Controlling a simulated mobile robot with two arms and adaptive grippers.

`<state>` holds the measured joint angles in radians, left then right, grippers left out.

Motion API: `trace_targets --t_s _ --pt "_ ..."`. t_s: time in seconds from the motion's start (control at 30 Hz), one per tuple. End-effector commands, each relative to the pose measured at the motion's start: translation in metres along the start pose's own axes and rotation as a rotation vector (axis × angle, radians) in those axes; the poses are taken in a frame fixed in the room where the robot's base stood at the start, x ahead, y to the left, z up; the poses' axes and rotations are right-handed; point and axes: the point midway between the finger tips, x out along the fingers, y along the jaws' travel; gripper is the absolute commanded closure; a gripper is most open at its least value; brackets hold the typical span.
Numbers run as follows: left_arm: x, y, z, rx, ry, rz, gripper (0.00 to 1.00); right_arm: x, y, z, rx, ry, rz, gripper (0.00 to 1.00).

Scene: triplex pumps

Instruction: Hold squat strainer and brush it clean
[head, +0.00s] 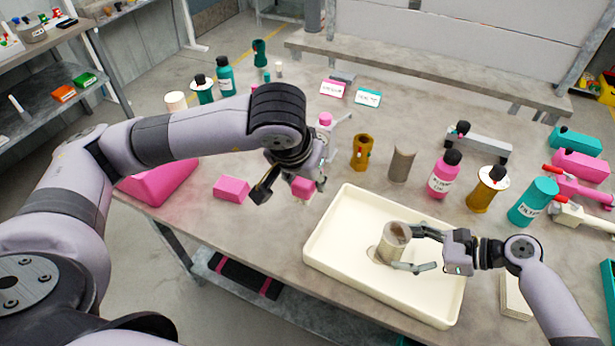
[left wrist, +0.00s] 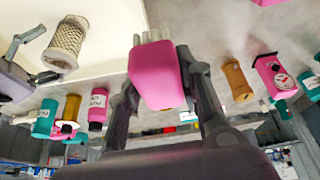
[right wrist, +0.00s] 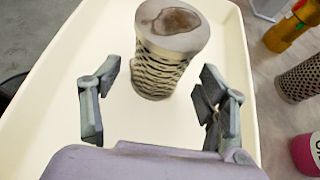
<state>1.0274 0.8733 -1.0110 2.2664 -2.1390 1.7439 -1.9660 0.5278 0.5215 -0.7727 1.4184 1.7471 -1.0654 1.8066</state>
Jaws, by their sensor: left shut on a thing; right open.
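The squat strainer (head: 391,245), a grey-beige meshed cylinder, stands in a cream tray (head: 328,262). Its top bears a brown dirt patch, clear in the right wrist view (right wrist: 170,22). My right gripper (head: 412,250) is open, its fingers on either side of the strainer's near part; in the right wrist view (right wrist: 160,85) the strainer stands just beyond the fingertips, apparently untouched. My left gripper (head: 292,188) is shut on a pink brush (head: 302,188), held above the table left of the tray. Pale bristles show on the brush (left wrist: 157,78) in the left wrist view.
A taller grey meshed cylinder (head: 402,164) and a brass cylinder (head: 361,152) stand behind the tray. A pink bottle (head: 440,178) and a teal canister (head: 533,202) are to the right. A pink block (head: 231,188) lies left. The tray is otherwise mostly clear.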

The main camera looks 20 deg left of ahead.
Motion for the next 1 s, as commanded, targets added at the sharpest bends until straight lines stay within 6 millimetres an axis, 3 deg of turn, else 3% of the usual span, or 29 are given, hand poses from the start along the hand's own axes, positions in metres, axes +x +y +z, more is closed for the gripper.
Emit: trace_targets --t_s 0.23,0.63,1.0 --pt "-0.004 0.0 -0.002 0.0 0.001 0.0 0.9 0.021 0.0 0.002 0.0 -0.001 0.0 0.32" --pt "-0.004 0.0 -0.002 0.0 0.001 0.0 0.9 0.026 0.0 0.001 -0.001 0.0 0.0 0.32" --pt "-0.004 0.0 -0.002 0.0 0.001 0.0 0.9 0.026 0.0 0.001 -0.002 0.0 -0.001 0.57"
